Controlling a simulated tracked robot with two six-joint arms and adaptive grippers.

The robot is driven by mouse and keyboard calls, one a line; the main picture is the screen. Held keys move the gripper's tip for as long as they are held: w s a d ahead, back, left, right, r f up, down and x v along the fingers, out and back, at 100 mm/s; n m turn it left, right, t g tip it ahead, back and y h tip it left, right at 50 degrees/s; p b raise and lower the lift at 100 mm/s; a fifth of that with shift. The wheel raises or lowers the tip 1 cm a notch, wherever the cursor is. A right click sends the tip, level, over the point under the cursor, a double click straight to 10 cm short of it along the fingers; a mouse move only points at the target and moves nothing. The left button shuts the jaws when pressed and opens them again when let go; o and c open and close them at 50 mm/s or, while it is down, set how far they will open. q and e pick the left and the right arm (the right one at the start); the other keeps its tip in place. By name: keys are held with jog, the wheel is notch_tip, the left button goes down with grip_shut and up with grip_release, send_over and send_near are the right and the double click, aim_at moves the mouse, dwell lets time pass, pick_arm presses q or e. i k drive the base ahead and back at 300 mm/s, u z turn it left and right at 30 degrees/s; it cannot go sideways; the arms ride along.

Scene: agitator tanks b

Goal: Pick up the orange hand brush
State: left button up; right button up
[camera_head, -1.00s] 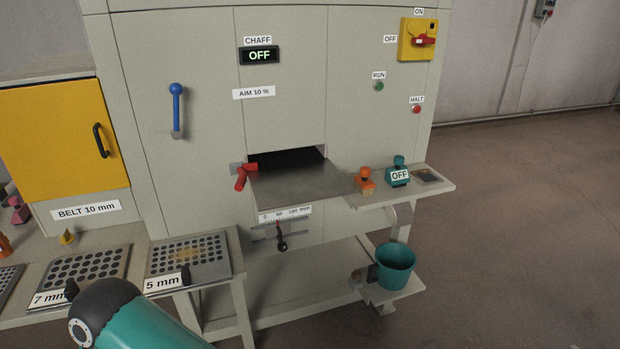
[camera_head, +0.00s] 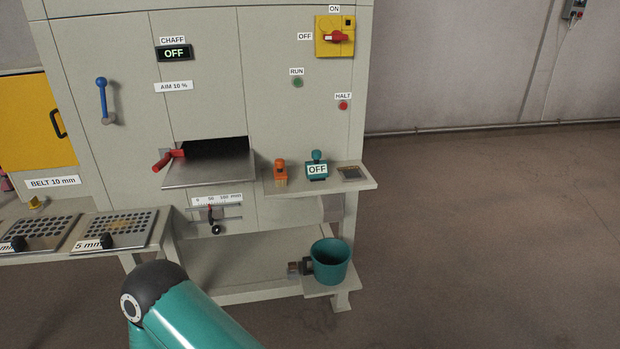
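The orange hand brush (camera_head: 281,172) stands upright on the small grey shelf (camera_head: 322,186) at the machine's front right. It has an orange top and a paler lower part. It stands just right of the metal chute tray and left of a teal device (camera_head: 317,168) with an OFF label. Nothing holds it. One of my arms, teal with a dark joint, shows at the bottom left, well below and apart from the brush. Neither of my grippers is in view.
The chute tray (camera_head: 208,172) with a red handle (camera_head: 168,160) juts out left of the shelf. A teal bucket (camera_head: 330,262) stands on a low platform below. Perforated screens (camera_head: 118,228) lie on the left bench. The floor at right is clear.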

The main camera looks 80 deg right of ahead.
aim_at(280, 176)
jog(key=z, duration=0.65)
jog(key=k, duration=0.1)
jog(key=z, duration=1)
jog(key=i, duration=0.95)
jog(key=u, duration=0.05)
jog(key=k, duration=0.75)
jog(key=z, duration=0.25)
jog(key=i, duration=0.8)
jog(key=u, duration=0.1)
